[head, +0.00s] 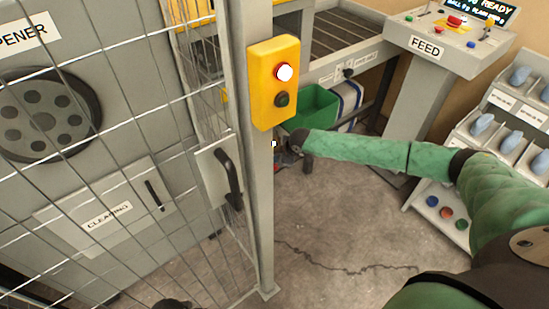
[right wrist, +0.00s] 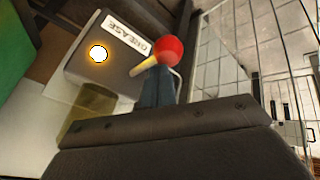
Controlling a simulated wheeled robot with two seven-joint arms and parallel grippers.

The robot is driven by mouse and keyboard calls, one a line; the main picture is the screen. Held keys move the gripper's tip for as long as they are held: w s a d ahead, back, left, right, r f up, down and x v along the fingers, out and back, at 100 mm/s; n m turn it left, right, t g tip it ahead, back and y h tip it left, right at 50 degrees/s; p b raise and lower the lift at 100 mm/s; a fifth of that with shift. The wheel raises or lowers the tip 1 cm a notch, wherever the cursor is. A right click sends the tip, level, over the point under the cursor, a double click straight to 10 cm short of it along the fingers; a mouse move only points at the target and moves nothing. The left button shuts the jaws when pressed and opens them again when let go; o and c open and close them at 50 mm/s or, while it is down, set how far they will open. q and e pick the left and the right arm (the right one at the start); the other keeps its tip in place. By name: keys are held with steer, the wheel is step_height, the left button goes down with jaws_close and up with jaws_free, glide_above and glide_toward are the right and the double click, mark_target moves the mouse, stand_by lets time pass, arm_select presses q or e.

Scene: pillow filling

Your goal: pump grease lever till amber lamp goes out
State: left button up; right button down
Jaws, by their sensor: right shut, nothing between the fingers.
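The grease lever has a red ball knob (right wrist: 168,49) and a short yellowish shaft (right wrist: 146,68). My right gripper (right wrist: 158,88) is shut and empty, its fingertips just by the knob; whether they touch it I cannot tell. In the head view my right gripper (head: 287,158) is small and partly hidden beside the post. The lever is not clear there. I do not make out my left gripper.
A grey post (head: 262,210) with a yellow button box (head: 273,82) stands close to my right gripper. A wire mesh fence (head: 140,110) and a door handle (head: 228,178) are left of it. A green bin (head: 315,103) is behind. The floor right of the post is open.

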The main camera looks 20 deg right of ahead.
steer(key=shift+s+f, duration=0.25)
steer(key=shift+f, duration=0.7)
stand_by(1.1)
stand_by(0.6)
steer(key=shift+w+a+r+p, duration=0.1)
steer(key=shift+w+r+p, duration=0.1)
steer(key=shift+r+p, duration=0.45)
steer(key=shift+w+a+r+p, duration=0.1)
steer(key=shift+w+r+p, duration=0.2)
steer(key=shift+r, duration=0.6)
steer(key=shift+w+r+p, duration=0.1)
steer(key=shift+r+p, duration=0.45)
steer(key=shift+r, duration=0.25)
steer(key=shift+w+r+p, duration=0.15)
steer(key=shift+r+p, duration=0.35)
steer(key=shift+r, duration=0.2)
steer(key=shift+r, duration=0.1)
steer(key=shift+w+a+r+p, duration=0.1)
steer(key=shift+w+r+p, duration=0.1)
steer(key=shift+r+p, duration=0.45)
steer(key=shift+w+a+r+p, duration=0.15)
steer(key=shift+r+p, duration=0.25)
steer(key=shift+r, duration=0.5)
steer(key=shift+w+d+r+p, duration=0.1)
steer(key=shift+w+r+p, duration=0.15)
steer(key=shift+r+p, duration=0.4)
steer(key=shift+r, duration=0.1)
